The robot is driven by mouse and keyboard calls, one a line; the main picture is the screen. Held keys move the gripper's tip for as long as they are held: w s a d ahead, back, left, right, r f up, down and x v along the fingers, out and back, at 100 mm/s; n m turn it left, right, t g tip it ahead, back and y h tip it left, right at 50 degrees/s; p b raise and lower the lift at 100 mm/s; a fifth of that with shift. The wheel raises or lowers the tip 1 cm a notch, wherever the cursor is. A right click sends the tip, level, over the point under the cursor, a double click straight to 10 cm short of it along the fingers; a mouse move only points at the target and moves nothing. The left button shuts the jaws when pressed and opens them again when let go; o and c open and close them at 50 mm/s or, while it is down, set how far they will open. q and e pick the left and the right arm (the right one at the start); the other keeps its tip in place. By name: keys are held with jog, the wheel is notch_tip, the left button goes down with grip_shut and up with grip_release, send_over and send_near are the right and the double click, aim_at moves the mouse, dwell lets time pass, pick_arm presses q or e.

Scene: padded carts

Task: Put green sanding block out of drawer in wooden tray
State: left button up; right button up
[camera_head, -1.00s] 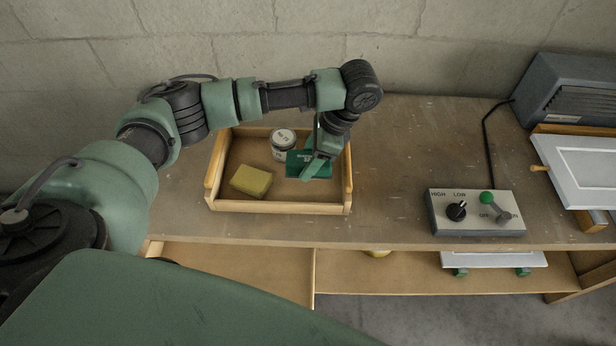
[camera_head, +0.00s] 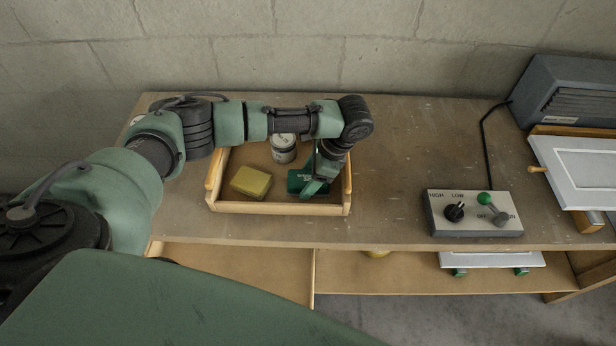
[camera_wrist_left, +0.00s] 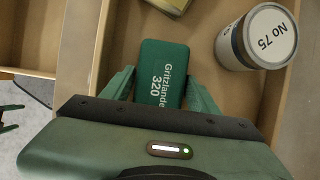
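In the left wrist view the block (camera_wrist_left: 160,75) lies flat on the tray floor. My left gripper (camera_head: 314,187) is down in the tray around the block. Its fingers (camera_wrist_left: 160,92) are open, with a gap on each side of the block. The open drawer (camera_head: 235,272) is below the tabletop and its visible part looks empty. Green parts at the left edge of the left wrist view may be my right gripper, too cut off to tell.
A yellow sponge (camera_head: 251,182) and a No 75 can (camera_head: 283,150) share the tray. A control box (camera_head: 473,213) with a knob and lever stands to the right. A grey heater-like unit (camera_head: 575,92) and white panel (camera_head: 580,170) are far right. The tabletop between is clear.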

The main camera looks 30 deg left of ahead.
pick_arm(q)
jog(key=shift+o, duration=0.9)
jog(key=shift+r, duration=0.2)
jog(key=b+v, duration=0.1)
jog(key=v, duration=0.9)
jog(key=shift+w+r, duration=0.15)
jog(key=shift+r, duration=0.25)
jog(key=shift+d+r, duration=0.3)
jog(key=shift+r, duration=0.25)
